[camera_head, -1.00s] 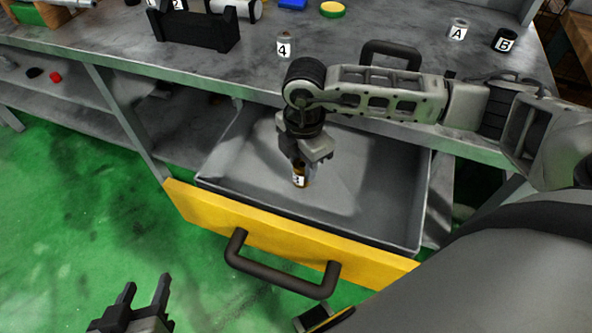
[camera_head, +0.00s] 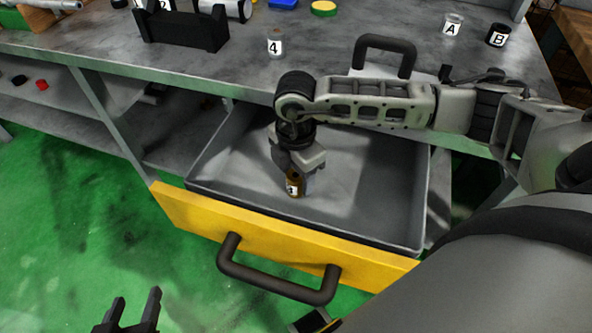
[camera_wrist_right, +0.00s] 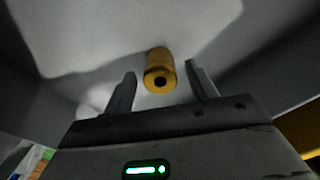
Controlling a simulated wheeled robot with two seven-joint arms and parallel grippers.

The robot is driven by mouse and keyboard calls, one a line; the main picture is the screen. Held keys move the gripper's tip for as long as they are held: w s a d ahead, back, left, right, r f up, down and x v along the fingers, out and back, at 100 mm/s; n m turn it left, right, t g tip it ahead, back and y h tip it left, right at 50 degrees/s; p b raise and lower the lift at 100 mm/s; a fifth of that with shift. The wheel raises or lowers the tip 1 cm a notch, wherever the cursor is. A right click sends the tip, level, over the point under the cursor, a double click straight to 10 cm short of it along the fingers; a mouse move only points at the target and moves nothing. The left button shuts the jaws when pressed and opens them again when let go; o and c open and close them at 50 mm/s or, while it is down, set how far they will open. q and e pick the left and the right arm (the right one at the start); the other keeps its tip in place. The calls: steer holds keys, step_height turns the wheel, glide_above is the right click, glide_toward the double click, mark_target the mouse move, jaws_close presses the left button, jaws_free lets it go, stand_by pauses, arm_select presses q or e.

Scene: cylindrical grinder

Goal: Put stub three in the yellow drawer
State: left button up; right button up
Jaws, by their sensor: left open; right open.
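Stub three (camera_head: 294,184) is a small brown-gold cylinder with a white label, inside the open yellow drawer (camera_head: 270,241). In the right wrist view the stub (camera_wrist_right: 160,72) shows its end with a dark hole, between and just beyond the fingertips, with gaps on both sides. My right gripper (camera_head: 297,172) is open, pointing down into the drawer right above the stub; it also shows in the wrist view (camera_wrist_right: 161,82). Whether the stub rests fully on the drawer floor is hard to tell. My left gripper (camera_head: 134,306) is open and empty, low at the left over the green floor.
The bench top (camera_head: 330,62) lies behind the drawer. On it stand stub 4 (camera_head: 275,44), a black holder (camera_head: 182,28), jar A (camera_head: 452,25) and jar B (camera_head: 498,36). A dark handle (camera_head: 386,54) stands there too. The drawer is otherwise empty.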

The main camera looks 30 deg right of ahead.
mark_target(296, 175)
step_height(296, 175, up, 12)
steer(key=p, duration=0.1)
steer(key=shift+r, duration=0.2)
stand_by(0.6)
